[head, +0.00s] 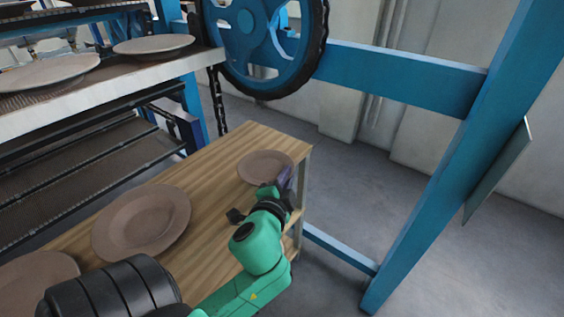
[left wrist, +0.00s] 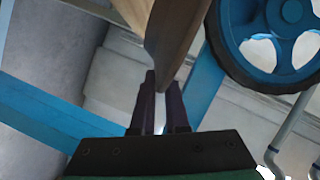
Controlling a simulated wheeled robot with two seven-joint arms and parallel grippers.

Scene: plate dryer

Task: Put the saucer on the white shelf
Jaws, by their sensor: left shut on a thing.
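The small brown saucer (head: 265,166) is at the far right end of the wooden table. My left gripper (head: 285,183) is at its right edge and shut on its rim. In the left wrist view, the saucer (left wrist: 176,32) shows nearly edge-on, with its lower edge between the two dark fingers of the gripper (left wrist: 162,104). I cannot tell whether the saucer rests on the table or is slightly lifted. The white shelf (head: 120,94) is at the upper left, higher than the table. My right gripper is not in view.
Two pale plates stand on the shelf: one (head: 153,45) near its right end, one (head: 48,73) further left. On the wooden table (head: 215,165) lie a large brown plate (head: 142,221) and another (head: 38,281). A blue wheel (head: 262,45) and blue frame post (head: 450,160) stand behind and right.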

